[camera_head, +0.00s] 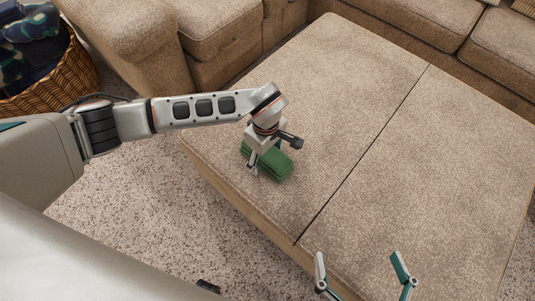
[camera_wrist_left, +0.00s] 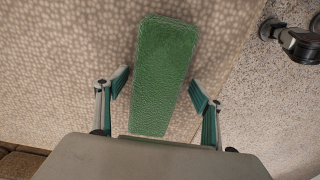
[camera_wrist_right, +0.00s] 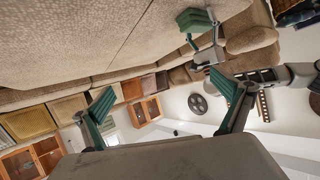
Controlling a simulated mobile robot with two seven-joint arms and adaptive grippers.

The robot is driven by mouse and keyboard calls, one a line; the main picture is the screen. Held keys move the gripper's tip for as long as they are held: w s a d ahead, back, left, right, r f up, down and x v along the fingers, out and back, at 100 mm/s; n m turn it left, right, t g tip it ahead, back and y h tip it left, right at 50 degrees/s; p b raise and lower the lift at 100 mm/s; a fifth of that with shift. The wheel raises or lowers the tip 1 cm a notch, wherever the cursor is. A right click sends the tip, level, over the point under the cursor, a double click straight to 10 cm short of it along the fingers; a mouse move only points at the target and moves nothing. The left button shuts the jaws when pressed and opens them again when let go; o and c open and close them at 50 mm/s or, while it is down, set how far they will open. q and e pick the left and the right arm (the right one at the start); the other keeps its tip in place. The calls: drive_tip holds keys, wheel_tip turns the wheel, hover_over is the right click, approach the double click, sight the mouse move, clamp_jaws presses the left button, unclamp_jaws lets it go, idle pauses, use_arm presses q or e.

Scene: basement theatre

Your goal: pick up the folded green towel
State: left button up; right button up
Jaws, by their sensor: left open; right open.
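The folded green towel (camera_head: 272,161) lies on the beige ottoman (camera_head: 340,130), near its left front edge. My left gripper (camera_head: 266,158) is right over the towel, pointing down, with its fingers apart. In the left wrist view the towel (camera_wrist_left: 163,75) runs lengthwise between the two open fingers (camera_wrist_left: 158,90), with bare ottoman showing on either side of it. Whether the fingers touch it I cannot tell. My right gripper (camera_head: 362,275) is open and empty at the bottom of the head view, over the ottoman's front part, away from the towel.
A wicker basket (camera_head: 62,82) with dark cloths stands at the far left. Beige sofa seats (camera_head: 215,30) run behind the ottoman. The rest of the ottoman top is bare. Speckled carpet (camera_head: 140,200) lies in front and to the left.

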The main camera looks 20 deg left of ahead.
use_arm(q)
drive_tip(key=shift+r, duration=0.15)
drive_tip(key=c, duration=1.2)
